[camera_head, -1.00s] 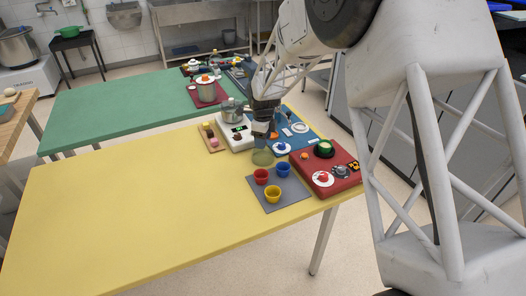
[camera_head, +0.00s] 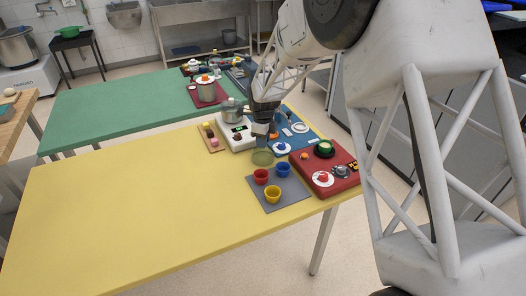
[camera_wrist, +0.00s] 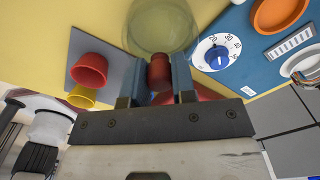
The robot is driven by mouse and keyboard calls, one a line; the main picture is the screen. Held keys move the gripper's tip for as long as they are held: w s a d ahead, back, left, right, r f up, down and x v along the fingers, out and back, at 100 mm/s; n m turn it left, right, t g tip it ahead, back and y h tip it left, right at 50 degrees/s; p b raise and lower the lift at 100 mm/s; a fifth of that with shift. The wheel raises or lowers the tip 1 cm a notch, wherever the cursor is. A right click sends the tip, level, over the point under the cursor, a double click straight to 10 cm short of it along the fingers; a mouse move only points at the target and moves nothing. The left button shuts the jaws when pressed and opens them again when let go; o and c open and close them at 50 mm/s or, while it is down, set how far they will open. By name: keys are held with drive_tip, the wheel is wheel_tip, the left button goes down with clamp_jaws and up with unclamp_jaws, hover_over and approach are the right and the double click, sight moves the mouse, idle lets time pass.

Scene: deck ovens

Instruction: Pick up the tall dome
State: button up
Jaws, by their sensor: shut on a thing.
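The tall dome is a see-through, greenish dome with a red-brown knob. In the head view the dome (camera_head: 262,158) is over the yellow table, just behind the grey mat. In the wrist view the dome (camera_wrist: 160,25) is at the top middle, with its knob between the fingers. My gripper (camera_wrist: 158,78) is shut on this knob. In the head view my gripper (camera_head: 264,142) points down right above the dome, and the arm partly hides the knob. I cannot tell whether the dome's rim touches the table.
A grey mat (camera_head: 290,203) bears red (camera_head: 261,177), blue (camera_head: 283,169) and yellow (camera_head: 272,194) cups close in front of the dome. A red board (camera_head: 340,184), a blue board (camera_head: 303,143) and a white scale (camera_head: 232,144) stand near. The yellow table's left part is clear.

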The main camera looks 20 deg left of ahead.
drive_tip(key=shift+r, duration=0.15)
drive_tip(key=shift+r, duration=4.85)
drive_tip(key=w+d+r, duration=0.1)
drive_tip(key=w+d, duration=0.2)
drive_tip(key=d, duration=0.8)
drive_tip(key=w+d+r, duration=0.1)
drive_tip(key=w+d, duration=0.3)
drive_tip(key=d, duration=0.7)
drive_tip(key=shift+w+r, duration=0.1)
wheel_tip(320, 180, down, 6)
drive_tip(key=shift+f, duration=0.35)
